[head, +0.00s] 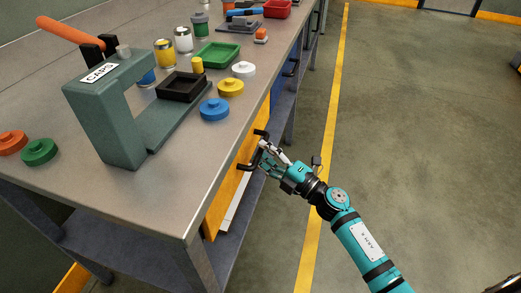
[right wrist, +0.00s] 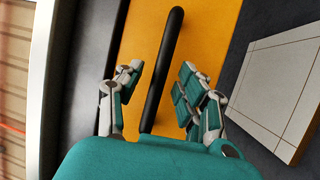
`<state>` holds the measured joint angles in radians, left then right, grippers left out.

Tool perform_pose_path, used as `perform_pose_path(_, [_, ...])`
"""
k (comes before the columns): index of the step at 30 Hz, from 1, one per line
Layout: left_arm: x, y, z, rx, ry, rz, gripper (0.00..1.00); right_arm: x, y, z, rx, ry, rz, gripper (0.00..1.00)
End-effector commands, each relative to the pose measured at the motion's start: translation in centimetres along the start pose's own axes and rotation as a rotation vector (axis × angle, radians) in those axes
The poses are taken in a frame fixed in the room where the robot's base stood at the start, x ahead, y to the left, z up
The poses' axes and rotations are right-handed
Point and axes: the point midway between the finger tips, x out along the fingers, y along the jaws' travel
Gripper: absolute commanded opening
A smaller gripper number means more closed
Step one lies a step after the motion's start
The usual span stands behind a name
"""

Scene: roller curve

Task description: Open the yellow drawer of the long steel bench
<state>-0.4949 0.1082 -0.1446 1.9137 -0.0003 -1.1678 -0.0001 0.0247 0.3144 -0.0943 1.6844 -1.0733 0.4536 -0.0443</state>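The yellow drawer (head: 229,193) is in the side of the long steel bench (head: 175,205), just under the edge of the top, and looks closed. Its black bar handle (head: 248,167) sticks out. My right gripper (head: 266,155) is at this handle. In the right wrist view the yellow front (right wrist: 212,40) fills the middle, and the handle (right wrist: 165,60) runs between the two fingers of my right gripper (right wrist: 158,85). The fingers are open, with a gap on both sides of the bar. My left gripper is not in view.
On the bench top stand a green CAPS press (head: 105,115), a black tray (head: 181,87), a blue cap (head: 214,109) and other coloured caps. A blue drawer (head: 277,92) lies farther along. The floor (head: 430,130) right of the yellow line is clear.

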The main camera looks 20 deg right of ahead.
Motion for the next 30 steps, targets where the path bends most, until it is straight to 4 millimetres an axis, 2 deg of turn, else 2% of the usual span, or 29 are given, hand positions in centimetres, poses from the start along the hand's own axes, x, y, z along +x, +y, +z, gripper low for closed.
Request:
perform_pose_path(6, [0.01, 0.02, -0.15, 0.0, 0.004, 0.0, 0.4, 1.5, 0.02, -0.02, 0.001, 0.0, 0.0, 0.38])
perform_pose_path(14, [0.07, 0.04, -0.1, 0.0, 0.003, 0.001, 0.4, 1.55, -0.01, -0.01, 0.001, 0.0, 0.0, 0.38])
perform_pose_path(23, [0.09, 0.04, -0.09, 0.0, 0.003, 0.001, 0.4, 1.52, 0.0, 0.0, 0.001, 0.0, 0.0, 0.0])
perform_pose_path(30, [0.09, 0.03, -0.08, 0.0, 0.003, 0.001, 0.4, 1.51, 0.01, 0.0, 0.0, 0.0, 0.0, 0.0])
